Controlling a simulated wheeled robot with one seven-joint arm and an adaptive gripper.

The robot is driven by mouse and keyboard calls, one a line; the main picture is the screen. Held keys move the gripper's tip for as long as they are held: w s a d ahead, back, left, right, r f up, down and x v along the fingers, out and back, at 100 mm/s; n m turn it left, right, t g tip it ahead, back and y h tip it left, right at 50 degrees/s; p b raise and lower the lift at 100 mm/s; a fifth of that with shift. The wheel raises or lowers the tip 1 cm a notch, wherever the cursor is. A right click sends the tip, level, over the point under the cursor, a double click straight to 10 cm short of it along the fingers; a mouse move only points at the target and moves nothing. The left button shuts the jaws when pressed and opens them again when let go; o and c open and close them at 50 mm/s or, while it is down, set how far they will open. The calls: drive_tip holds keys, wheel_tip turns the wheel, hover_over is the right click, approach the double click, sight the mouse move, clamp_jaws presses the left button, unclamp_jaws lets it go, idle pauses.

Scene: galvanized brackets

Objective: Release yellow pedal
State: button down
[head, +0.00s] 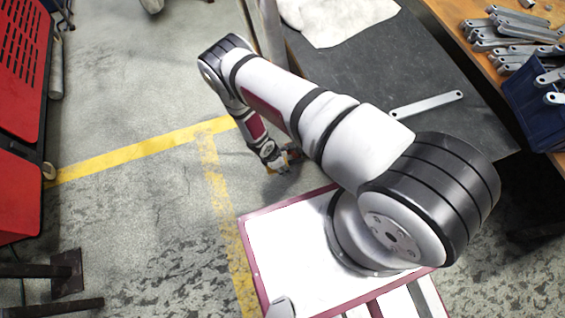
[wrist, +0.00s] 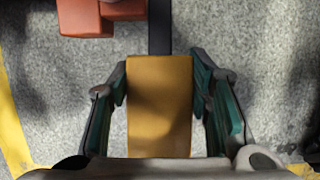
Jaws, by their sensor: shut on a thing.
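The yellow pedal (wrist: 160,105) fills the middle of the wrist view as a flat yellow block. My gripper (wrist: 160,95) has one finger on each side of it and is shut on it. In the head view my gripper (head: 282,160) is low near the floor, left of the dark table, and a small bit of yellow shows beside it. A dark bar (wrist: 160,28) runs from the pedal's far end to the top of the wrist view. The pedal's underside is hidden.
A red-orange part (wrist: 88,18) lies just beyond the pedal, to the left. A dark table (head: 440,75) with a metal bracket (head: 427,104) stands at the right. Several brackets and a blue bin (head: 535,100) are at the far right. A red cabinet (head: 22,90) stands left. Open floor lies between.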

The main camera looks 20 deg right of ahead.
drive_tip(key=c, duration=0.8)
unclamp_jaws()
drive_tip(key=v, duration=1.2)
drive_tip(key=shift+s, duration=0.15)
